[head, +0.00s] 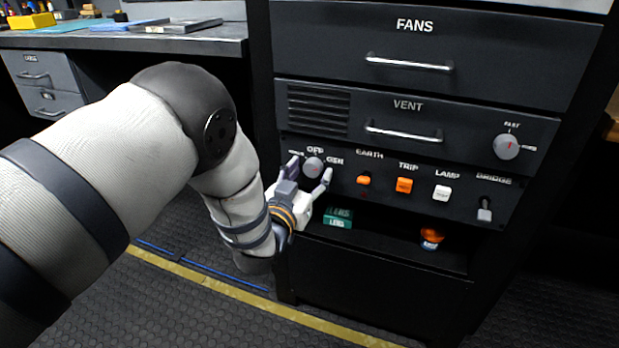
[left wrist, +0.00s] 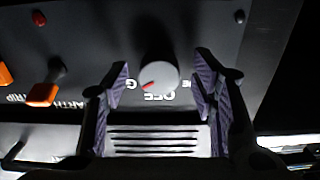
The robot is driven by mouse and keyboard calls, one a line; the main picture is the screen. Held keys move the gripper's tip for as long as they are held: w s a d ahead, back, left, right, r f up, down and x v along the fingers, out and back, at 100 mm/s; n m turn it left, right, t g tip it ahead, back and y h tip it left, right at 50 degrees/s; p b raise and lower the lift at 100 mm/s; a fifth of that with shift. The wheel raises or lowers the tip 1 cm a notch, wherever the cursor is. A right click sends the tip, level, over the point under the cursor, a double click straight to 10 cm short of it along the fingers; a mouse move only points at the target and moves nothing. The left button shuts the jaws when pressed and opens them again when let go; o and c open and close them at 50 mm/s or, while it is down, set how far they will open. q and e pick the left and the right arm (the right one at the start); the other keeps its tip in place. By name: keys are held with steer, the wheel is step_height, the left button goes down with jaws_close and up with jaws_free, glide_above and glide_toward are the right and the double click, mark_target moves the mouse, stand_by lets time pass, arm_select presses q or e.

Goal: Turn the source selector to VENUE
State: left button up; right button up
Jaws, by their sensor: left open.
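The source selector is a round grey knob (head: 313,165) at the left end of the switch panel, under a label OFF. A label left of OFF is too small to read surely; one on the right looks like GEN. My left gripper (head: 310,173) is open, with one finger on each side of the knob. In the left wrist view, which is upside down, the knob (left wrist: 158,68) sits between the open fingers (left wrist: 162,78), with gaps visible. Its red mark points to the lower left there, toward the label starting with G. My right gripper is not in view.
VENT and FANS drawers with handles are above. A shelf below holds a green box (head: 338,217) and an orange item (head: 431,237).

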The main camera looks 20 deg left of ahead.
arm_select(q)
steer(key=c, duration=1.1)
steer(key=shift+c, duration=0.2)
